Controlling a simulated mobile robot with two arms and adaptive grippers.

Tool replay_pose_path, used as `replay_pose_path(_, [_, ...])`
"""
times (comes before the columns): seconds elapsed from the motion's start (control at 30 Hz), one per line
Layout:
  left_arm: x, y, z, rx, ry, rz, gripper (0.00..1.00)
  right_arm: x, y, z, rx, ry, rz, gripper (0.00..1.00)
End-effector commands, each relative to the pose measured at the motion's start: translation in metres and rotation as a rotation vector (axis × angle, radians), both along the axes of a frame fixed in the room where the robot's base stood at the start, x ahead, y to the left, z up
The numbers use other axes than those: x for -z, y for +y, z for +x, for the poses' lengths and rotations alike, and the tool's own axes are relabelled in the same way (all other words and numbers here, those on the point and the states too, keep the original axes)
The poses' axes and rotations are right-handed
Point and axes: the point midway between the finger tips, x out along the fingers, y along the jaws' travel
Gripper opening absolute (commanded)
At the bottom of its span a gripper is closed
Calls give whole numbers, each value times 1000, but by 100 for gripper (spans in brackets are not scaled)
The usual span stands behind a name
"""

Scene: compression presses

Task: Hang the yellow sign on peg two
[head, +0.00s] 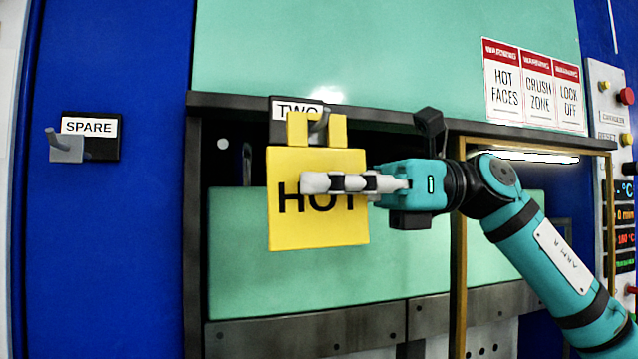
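The yellow sign (318,229) reads HOT and is upright in front of the press, just below the label TWO (296,108). Its yellow top bracket has a gap, and the grey peg two (320,122) shows at that gap. I cannot tell whether the bracket rests on the peg. My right gripper (325,183) reaches in from the right at the sign's middle. One pale finger lies across the front face, covering part of the lettering; the other finger is hidden. It looks shut on the sign. My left gripper is not in view.
A spare peg (58,143) with a SPARE label stands empty on the blue panel at left. Warning signs (533,88) are at upper right. A control panel (611,125) with buttons is at the right edge. A dark frame surrounds the green press.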

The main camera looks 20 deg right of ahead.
Motion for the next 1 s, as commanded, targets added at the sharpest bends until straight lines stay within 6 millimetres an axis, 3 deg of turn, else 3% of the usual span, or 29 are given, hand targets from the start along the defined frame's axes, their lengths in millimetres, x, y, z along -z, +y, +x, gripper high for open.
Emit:
replay_pose_path(0.17, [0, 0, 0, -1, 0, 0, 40, -1, -18, 2, 4, 1, 4, 35])
replay_pose_path(0.6, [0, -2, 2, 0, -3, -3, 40, -1, -104, 4, 3, 1, 3, 35])
replay_pose_path(0.8, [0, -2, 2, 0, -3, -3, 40, 0, -119, 4, 1, 0, 2, 35])
replay_pose_path(1.0, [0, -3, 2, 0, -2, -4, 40, 0, -120, 4, 0, 0, 1, 35])
